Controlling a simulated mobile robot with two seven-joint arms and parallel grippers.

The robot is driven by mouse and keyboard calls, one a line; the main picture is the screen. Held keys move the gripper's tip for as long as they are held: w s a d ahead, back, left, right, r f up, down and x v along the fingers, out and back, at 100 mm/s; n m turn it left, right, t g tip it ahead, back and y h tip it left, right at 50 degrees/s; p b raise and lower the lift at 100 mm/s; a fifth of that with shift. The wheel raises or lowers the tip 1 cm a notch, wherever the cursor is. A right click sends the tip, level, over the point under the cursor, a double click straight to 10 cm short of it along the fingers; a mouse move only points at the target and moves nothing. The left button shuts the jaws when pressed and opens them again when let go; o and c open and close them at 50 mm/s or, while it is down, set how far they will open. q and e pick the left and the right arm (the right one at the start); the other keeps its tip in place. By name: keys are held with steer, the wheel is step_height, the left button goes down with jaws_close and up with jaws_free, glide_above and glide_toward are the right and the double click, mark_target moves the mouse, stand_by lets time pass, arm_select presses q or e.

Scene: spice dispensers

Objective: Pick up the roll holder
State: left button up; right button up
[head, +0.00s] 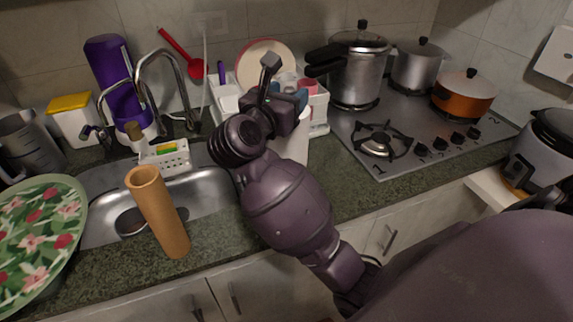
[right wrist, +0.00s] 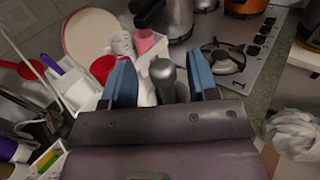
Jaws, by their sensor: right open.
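A white cylinder (head: 297,146), apparently the paper roll on the roll holder, stands on the counter right of the sink, partly hidden behind my right arm. In the right wrist view a grey rounded post (right wrist: 163,78), likely the holder's top, shows between the fingers. My right gripper (head: 289,92) is above the white cylinder. In its wrist view the blue-padded fingers (right wrist: 161,82) are apart, one on each side of the post, with gaps showing. The holder's base is hidden. My left gripper is not in view.
A white dish rack (head: 318,112) with a plate and cups stands just behind. A pressure cooker (head: 355,75) and stove (head: 405,135) are at right. A tan cylinder (head: 158,212) stands at the sink's (head: 205,195) front edge. The front counter strip is mostly clear.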

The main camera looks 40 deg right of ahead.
steer(key=shift+d, duration=0.3)
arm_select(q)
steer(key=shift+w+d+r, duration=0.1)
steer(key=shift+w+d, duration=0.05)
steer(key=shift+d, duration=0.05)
arm_select(e)
steer(key=shift+a, duration=0.1)
steer(key=shift+s+r, duration=0.1)
jaws_close()
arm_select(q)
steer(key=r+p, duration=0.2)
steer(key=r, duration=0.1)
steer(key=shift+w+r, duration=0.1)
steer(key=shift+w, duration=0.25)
arm_select(e)
step_height(320, 180, up, 20)
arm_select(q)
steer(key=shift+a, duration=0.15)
